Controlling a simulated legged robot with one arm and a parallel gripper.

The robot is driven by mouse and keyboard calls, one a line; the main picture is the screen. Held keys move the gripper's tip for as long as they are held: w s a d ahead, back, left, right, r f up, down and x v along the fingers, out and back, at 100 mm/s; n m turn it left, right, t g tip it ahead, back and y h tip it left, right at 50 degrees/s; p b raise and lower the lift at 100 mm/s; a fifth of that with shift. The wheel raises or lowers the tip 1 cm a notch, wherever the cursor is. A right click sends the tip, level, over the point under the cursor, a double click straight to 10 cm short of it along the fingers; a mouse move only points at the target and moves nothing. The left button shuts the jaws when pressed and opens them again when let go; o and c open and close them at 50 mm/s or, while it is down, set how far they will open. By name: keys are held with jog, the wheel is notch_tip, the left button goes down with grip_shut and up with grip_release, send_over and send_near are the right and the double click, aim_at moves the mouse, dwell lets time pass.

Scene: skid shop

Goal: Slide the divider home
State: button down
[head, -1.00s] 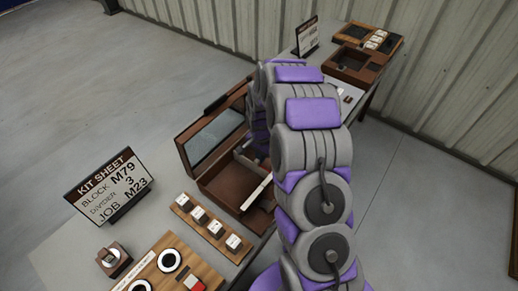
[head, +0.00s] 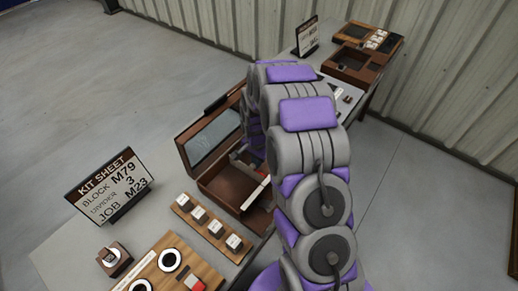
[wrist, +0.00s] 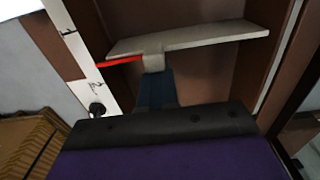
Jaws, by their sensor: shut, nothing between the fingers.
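The open brown box (head: 222,191) stands on the bench, its lid tilted back, with my arm covering its right part. In the wrist view the pale divider (wrist: 205,39) lies across the box, with a small grey tab (wrist: 153,61) on its near side. A red pointer (wrist: 120,61) runs from it to a white scale strip (wrist: 84,45), ending between marks 1 and 2, nearer 2. My gripper (wrist: 156,80) is shut and empty, its dark fingertips at the tab. I cannot tell whether they touch. The kit sheet (head: 109,185) reads block M79, divider 3, job M23.
Several lettered blocks sit in a wooden rack (head: 212,228) in front of the box. A board with round rings (head: 172,260) and a small stamp-like item (head: 114,259) are nearer. Another sign (head: 306,37) and wooden trays (head: 352,65) stand at the bench's far end.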

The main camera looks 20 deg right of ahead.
jog(key=shift+s+a, duration=0.55)
jog(key=shift+a, duration=0.3)
jog(key=shift+s+a, duration=0.1)
jog(key=shift+s+a+p, duration=0.2)
jog(key=shift+s+a, duration=0.25)
jog(key=shift+a, duration=0.25)
jog(key=shift+s+a+p, duration=0.15)
jog(key=shift+s+a, duration=0.25)
jog(key=shift+a, duration=0.25)
jog(key=shift+s+a, duration=0.5)
jog(key=shift+a, duration=0.25)
jog(key=shift+s+a, duration=0.5)
jog(key=shift+a, duration=0.2)
jog(key=shift+s+a+p, duration=0.3)
jog(key=shift+s+a, duration=0.05)
jog(key=shift+a, duration=0.25)
jog(key=shift+w+d, duration=0.2)
jog(key=shift+d, duration=0.15)
notch_tip(320, 180, up, 8)
jog(key=p, duration=0.3)
dwell(0.4)
